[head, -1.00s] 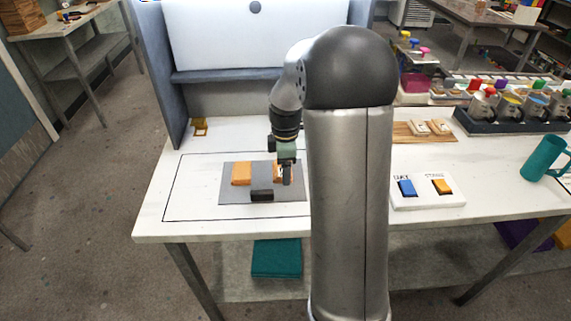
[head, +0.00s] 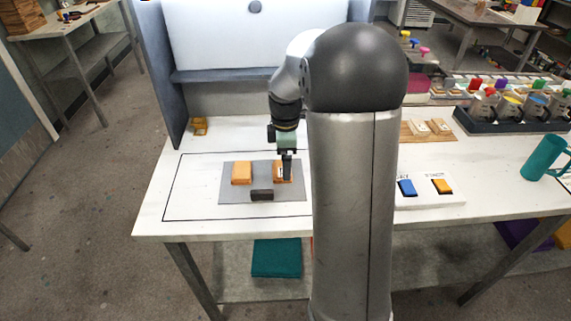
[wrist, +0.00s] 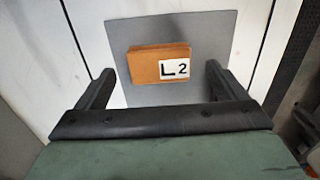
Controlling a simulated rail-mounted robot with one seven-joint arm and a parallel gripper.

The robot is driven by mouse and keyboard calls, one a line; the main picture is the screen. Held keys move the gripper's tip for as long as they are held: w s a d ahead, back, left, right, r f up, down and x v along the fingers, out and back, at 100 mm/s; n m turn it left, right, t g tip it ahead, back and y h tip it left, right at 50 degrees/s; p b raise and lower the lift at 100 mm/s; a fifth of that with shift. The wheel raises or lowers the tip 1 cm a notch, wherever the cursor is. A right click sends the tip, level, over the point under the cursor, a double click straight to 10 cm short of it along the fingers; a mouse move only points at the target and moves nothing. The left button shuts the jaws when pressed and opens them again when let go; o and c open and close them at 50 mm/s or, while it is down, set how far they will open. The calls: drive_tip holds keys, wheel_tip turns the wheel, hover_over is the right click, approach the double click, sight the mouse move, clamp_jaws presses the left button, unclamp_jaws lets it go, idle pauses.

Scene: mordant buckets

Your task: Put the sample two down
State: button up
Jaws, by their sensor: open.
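Sample two is an orange block (wrist: 145,63) with a white tag marked with an L shape and a 2, lying on the grey mat (wrist: 205,30) in the wrist view. In the head view the same block (head: 278,171) lies on the right part of the mat (head: 232,196), partly hidden behind my gripper. My gripper (head: 287,177) is open just above or at the block. In the wrist view its two fingers stand apart, with the block beyond them and not held. A second orange block (head: 241,173) lies on the left part of the mat.
A dark small block (head: 262,195) lies at the mat's front. A white panel with blue and orange buttons (head: 425,188) stands right of my arm. A teal mug (head: 543,158) is at the far right. The table left of the mat is clear.

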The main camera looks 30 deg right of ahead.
wheel_tip(320, 180, up, 9)
drive_tip(key=s+a+f+m, duration=0.3)
drive_tip(key=s+a+m, duration=0.3)
drive_tip(key=s, duration=0.6)
drive_tip(key=s+a+f+m, duration=0.4)
drive_tip(key=s+a+m, duration=0.3)
drive_tip(key=s+a, duration=0.2)
drive_tip(key=s, duration=0.2)
drive_tip(key=shift+s, duration=0.4)
